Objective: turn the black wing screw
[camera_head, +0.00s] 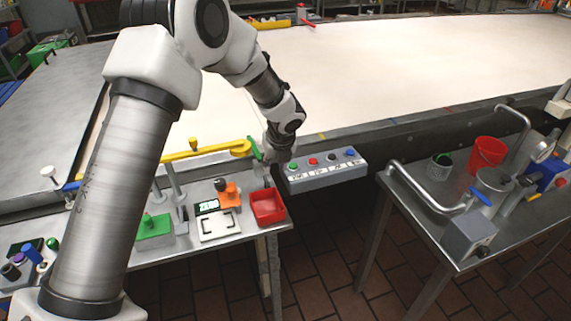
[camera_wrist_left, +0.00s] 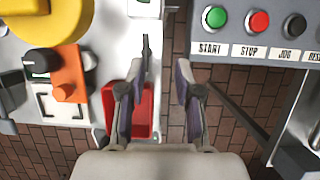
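My left gripper (camera_head: 277,152) points down over the edge of the near left table, by the button box. In the left wrist view its fingers (camera_wrist_left: 158,80) are spread with nothing between them. The left finger overlaps the red tray (camera_wrist_left: 144,112). A thin dark upright piece (camera_wrist_left: 146,50) shows just beyond that finger; it may be the black wing screw, but I cannot tell for sure. A round black knob (camera_wrist_left: 40,62) sits beside an orange block (camera_wrist_left: 68,78); it also shows in the head view (camera_head: 220,184). My right gripper is not in view.
The button box (camera_head: 325,171) is close to the gripper's right. A yellow arm (camera_head: 205,152) and green block (camera_head: 154,232) are to its left. A brick floor gap separates this table from the right one, which holds a red bucket (camera_head: 487,154).

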